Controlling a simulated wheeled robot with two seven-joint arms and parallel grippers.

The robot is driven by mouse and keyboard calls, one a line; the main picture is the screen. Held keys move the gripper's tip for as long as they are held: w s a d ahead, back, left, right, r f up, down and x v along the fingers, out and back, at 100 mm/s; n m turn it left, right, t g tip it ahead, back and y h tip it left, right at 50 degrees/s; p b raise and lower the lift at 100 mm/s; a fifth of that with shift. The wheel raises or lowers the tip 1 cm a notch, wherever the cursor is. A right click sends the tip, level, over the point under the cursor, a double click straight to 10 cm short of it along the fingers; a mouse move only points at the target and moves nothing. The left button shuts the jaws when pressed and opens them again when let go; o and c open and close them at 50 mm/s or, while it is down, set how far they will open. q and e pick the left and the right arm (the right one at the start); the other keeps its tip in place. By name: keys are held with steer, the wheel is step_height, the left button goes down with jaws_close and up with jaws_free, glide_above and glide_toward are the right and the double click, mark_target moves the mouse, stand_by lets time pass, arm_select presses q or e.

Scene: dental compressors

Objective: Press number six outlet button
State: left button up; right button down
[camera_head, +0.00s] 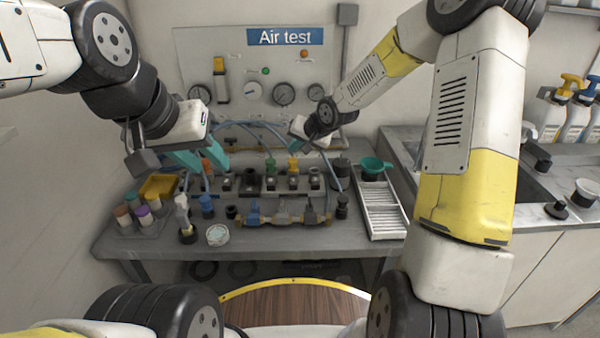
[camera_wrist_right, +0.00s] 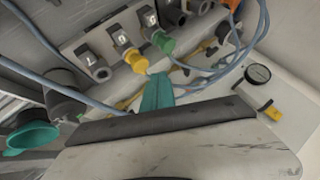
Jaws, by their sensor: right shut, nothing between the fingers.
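A row of grey outlet blocks (camera_head: 250,184) stands on the bench, with square number labels too small to read surely. In the right wrist view, a yellow fitting (camera_wrist_right: 136,61) sits on the second block from the left end and a green fitting (camera_wrist_right: 164,43) on the block beside it. My right gripper (camera_wrist_right: 157,95) is shut and empty, its teal fingertips close to these two fittings; contact cannot be told. It shows above the row in the head view (camera_head: 295,146). My left gripper (camera_head: 203,160) is open and empty over the row's left side.
Gauges (camera_head: 284,94) and an "Air test" sign (camera_head: 285,37) are on the back panel. Blue hoses (camera_head: 245,126) loop behind the outlets. A green funnel (camera_head: 375,166) and white tray (camera_head: 384,212) are on the right. Brass valves (camera_head: 285,213) and small jars (camera_head: 134,198) are in front and left.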

mark_target(295, 181)
steer(key=shift+a+f, duration=0.1)
steer(key=shift+f, duration=0.2)
steer(key=shift+f, duration=0.1)
steer(key=shift+f, duration=4.3)
steer(key=shift+f, duration=0.4)
steer(key=shift+f, duration=0.5)
steer(key=shift+r, duration=0.9)
